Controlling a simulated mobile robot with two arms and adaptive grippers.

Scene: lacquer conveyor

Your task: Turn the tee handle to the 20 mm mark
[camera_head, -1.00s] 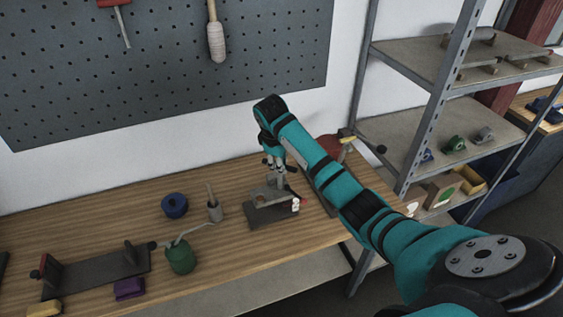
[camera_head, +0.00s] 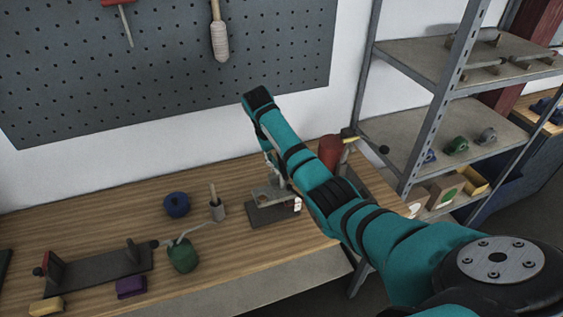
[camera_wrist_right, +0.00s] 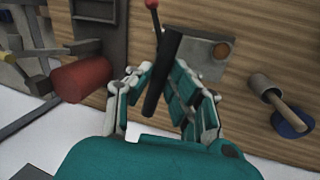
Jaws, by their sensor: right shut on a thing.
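The fixture (camera_head: 272,212) stands on the workbench, with a grey block on a dark base and a small white and red tag (camera_head: 297,204) at its right end. Any marks on it are too small to read. My right gripper (camera_head: 270,168) is over the fixture, largely hidden behind my arm. In the right wrist view, my right gripper (camera_wrist_right: 164,72) is shut on a dark bar, the tee handle (camera_wrist_right: 160,78), which lies between its fingers. The grey plate (camera_wrist_right: 204,62) with a copper-coloured disc is behind it. My left gripper is not in view.
On the bench (camera_head: 90,215) are a blue roll (camera_head: 176,205), a grey cup with a stick (camera_head: 217,209), a green can (camera_head: 183,256), a purple block (camera_head: 131,287) and a dark rack (camera_head: 105,270). A red cylinder (camera_head: 330,152) stands behind my arm. Metal shelves (camera_head: 420,130) are at the right.

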